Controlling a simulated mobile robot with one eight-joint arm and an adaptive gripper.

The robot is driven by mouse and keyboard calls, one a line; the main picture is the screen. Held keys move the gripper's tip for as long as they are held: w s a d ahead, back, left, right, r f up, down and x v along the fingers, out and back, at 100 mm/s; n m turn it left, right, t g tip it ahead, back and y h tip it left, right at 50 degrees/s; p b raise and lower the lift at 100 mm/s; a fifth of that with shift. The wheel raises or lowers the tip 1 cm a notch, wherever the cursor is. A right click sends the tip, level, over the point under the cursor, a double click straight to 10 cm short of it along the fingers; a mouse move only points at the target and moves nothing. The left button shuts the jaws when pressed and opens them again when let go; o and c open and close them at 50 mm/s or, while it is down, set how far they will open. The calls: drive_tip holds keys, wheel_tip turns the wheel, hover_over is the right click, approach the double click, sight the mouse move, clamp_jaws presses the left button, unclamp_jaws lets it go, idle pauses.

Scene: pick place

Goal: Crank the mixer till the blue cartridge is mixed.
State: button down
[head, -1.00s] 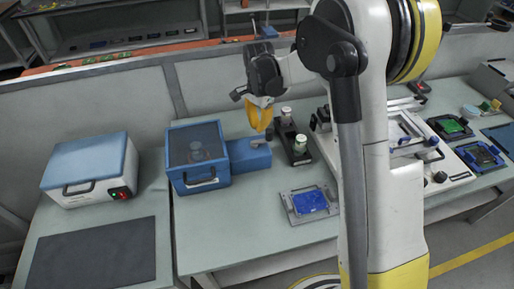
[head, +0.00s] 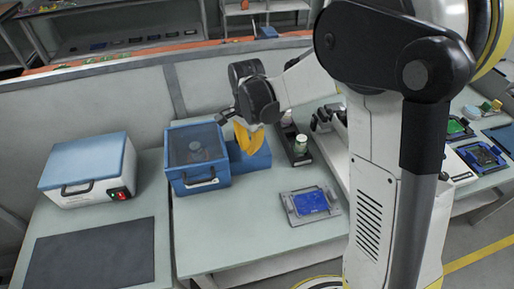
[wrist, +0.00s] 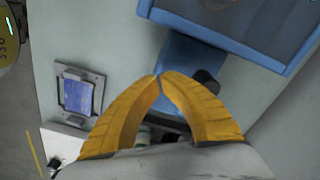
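The mixer (head: 197,181) is a blue box with a see-through lid and a front handle. A lower blue housing (head: 256,160) joins its right side. A dim round shape shows under the lid, but I cannot make out a blue cartridge. My gripper (head: 247,150) has yellow fingers and hangs over the blue housing. In the wrist view, the gripper (wrist: 159,76) has its curved fingertips together with nothing seen between them. A dark crank knob (wrist: 207,82) is just right of the right finger, over the blue housing (wrist: 180,62). I cannot tell if they touch.
A grey frame with a blue plate (head: 310,202) lies on the bench right of the mixer. A dark stand with pale-topped bottles (head: 299,147) is behind it. A white box with a blue lid (head: 88,168) and dark mat (head: 93,252) are at left.

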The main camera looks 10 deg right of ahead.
drive_tip(key=shift+a, duration=0.1)
idle(0.3)
wheel_tip(320, 180, up, 7)
drive_tip(key=p, duration=0.5)
idle(0.6)
drive_tip(key=s+d+r+n+t+b, duration=0.1)
drive_tip(key=s+d+r+n+t, duration=0.1)
drive_tip(key=s, duration=0.4)
drive_tip(key=s+d+r+n+t+b, duration=0.1)
drive_tip(key=s+d+r+n+t, duration=0.1)
drive_tip(key=s+n, duration=0.4)
drive_tip(key=s+d+r+n+t+b, duration=0.1)
drive_tip(key=s+d+r+n+t, duration=0.2)
drive_tip(key=s+r+n, duration=0.1)
drive_tip(key=shift+s+d+r, duration=0.2)
drive_tip(key=shift+s+r, duration=0.25)
drive_tip(key=shift+s, duration=0.5)
